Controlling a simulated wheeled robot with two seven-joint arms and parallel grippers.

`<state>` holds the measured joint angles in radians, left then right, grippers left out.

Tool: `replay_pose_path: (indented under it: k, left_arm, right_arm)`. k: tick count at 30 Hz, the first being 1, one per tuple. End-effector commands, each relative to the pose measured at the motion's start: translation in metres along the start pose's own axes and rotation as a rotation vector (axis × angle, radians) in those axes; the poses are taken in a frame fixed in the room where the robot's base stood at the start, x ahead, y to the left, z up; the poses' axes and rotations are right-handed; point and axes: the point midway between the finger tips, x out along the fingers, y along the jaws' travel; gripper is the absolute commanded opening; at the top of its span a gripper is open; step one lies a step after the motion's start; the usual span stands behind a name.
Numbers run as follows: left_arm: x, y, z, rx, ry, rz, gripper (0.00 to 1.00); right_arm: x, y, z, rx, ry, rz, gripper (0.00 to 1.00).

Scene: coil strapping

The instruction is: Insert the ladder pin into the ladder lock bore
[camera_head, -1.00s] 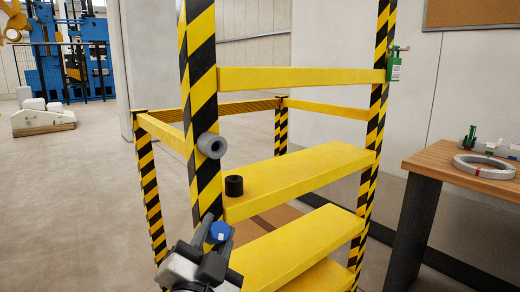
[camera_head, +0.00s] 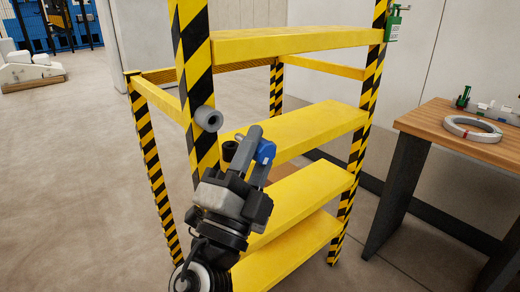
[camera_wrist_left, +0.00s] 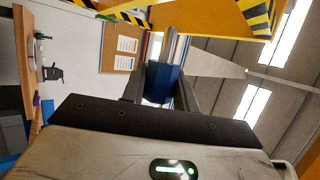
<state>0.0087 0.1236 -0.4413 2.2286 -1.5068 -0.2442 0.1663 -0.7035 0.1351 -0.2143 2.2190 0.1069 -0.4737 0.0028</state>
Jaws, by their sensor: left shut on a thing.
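The ladder pin has a blue handle (camera_head: 265,151) and shows in the wrist view as a blue grip (camera_wrist_left: 163,83) with a bright metal shank (camera_wrist_left: 169,45) pointing away from my gripper. My left gripper (camera_head: 256,158) is shut on the blue handle. It is in front of the yellow ladder, right of the near striped post (camera_head: 203,85). A grey hollow cylinder (camera_head: 208,119), which looks like the lock bore, sits on that post, above and left of the gripper, apart from the pin. The shank is hidden in the head view. My right gripper is not in view.
A black cylinder (camera_head: 229,150) stands by the step's left end, partly close behind my gripper. Yellow steps (camera_head: 310,130) and rails surround the arm. A wooden table (camera_head: 440,125) with a coil (camera_head: 473,129) stands right.

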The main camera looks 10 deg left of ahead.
Motion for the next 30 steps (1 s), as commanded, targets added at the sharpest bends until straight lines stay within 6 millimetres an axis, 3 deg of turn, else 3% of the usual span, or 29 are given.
replay_pose_path:
  k: [16,30]
  left_arm:
    - [0.018,0.0,0.046,0.003,0.0,0.0,0.0]
    - [0.02,-0.001,0.053,0.001,0.0,-0.001,0.0]
  right_arm:
    - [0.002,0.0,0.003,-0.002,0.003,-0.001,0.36]
    - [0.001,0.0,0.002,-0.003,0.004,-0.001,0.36]
